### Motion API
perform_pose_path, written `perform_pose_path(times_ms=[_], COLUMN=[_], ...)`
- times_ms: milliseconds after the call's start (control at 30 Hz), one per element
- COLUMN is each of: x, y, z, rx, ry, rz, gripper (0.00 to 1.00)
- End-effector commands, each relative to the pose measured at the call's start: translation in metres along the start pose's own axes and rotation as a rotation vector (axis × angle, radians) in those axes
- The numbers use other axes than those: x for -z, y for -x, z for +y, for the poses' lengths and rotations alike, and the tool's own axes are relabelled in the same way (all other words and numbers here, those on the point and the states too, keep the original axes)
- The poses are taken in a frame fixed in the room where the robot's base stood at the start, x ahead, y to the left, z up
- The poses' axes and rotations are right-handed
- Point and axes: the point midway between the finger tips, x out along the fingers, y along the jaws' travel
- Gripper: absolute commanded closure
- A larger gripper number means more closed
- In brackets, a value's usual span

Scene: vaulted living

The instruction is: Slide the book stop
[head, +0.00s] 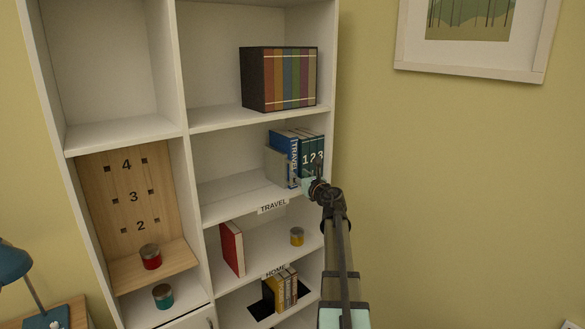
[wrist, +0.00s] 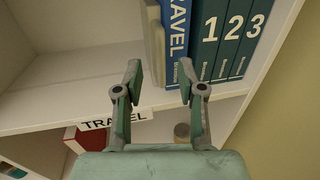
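The book stop (head: 276,166) is a beige-grey upright piece on the TRAVEL shelf, at the left side of the blue TRAVEL book (head: 284,143). In the wrist view the stop (wrist: 155,48) stands beside the blue book (wrist: 179,38). Dark green books numbered 1, 2, 3 (head: 312,150) stand upright to the right. My gripper (head: 312,184) is in front of this shelf near its right end. In the wrist view my gripper (wrist: 160,82) has its fingers apart, with nothing seen held, in front of the stop and the blue book. The stop's base is partly hidden.
The shelf left of the stop (head: 230,195) is bare. A TRAVEL label (head: 273,206) is on its front edge. Below stand a red book (head: 232,249) and a yellow jar (head: 297,237). A block of striped books (head: 285,78) is above. The wall is close on the right.

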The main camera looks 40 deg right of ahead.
Motion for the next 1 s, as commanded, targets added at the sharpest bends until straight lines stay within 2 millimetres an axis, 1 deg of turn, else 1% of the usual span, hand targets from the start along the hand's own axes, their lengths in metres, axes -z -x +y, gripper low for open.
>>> perform_pose_path(times_ms=[33,100,300,500,800,833,867,900,933,1000], x=[-0.002,-0.003,-0.002,0.000,0.000,0.000,0.000,0.000,0.000,0.000], y=[-0.014,-0.027,-0.054,-0.065,-0.066,-0.066,-0.066,-0.066,-0.066,-0.066], z=[-0.002,-0.002,-0.001,0.000,0.000,0.000,0.000,0.000,0.000,0.000], rx=[0.000,0.000,0.001,0.001,0.001,0.001,0.001,0.001,0.001,0.001], ry=[0.000,0.000,0.000,0.000,0.000,0.000,0.000,0.000,0.000,0.000], rz=[0.001,0.000,0.000,0.000,0.000,-0.001,0.000,-0.001,0.000,-0.001], gripper=[0.61,0.61,0.61,0.61,0.61,0.68,0.78,0.93,1.00,1.00])
